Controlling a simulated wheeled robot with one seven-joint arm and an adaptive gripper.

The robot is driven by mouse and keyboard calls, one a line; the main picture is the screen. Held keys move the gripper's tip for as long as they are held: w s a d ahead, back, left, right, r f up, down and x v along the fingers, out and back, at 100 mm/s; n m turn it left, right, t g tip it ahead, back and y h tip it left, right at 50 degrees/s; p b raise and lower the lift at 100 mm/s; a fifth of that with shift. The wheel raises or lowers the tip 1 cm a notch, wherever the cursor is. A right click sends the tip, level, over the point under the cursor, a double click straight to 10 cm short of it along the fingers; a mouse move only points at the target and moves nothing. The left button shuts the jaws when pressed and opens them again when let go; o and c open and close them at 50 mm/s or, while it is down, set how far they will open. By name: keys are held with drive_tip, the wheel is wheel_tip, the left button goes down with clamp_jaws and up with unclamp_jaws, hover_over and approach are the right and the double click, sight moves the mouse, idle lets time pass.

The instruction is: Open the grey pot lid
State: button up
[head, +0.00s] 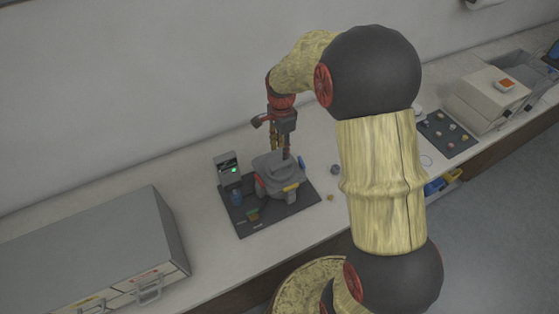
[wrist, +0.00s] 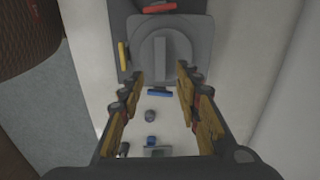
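The grey pot with its lid (head: 279,168) stands on a dark mat on the bench in the head view. In the wrist view the lid (wrist: 178,50) is a round grey disc with a raised bar across it, and it looks closed. My gripper (head: 281,150) points down just above the pot, toward its far side in the head view. In the wrist view my gripper (wrist: 160,75) has its two fingers spread apart, with nothing between them. The fingertips are near the end of the lid's bar; I cannot tell whether they touch it.
A large grey box (head: 95,250) stands at left. A dark tray with small pieces (head: 447,134) and a beige machine (head: 488,99) are at right. A wall runs behind the bench.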

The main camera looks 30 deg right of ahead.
sight(281, 165)
drive_tip(key=shift+f, duration=3.85)
drive_tip(key=shift+c, duration=1)
clamp_jaws()
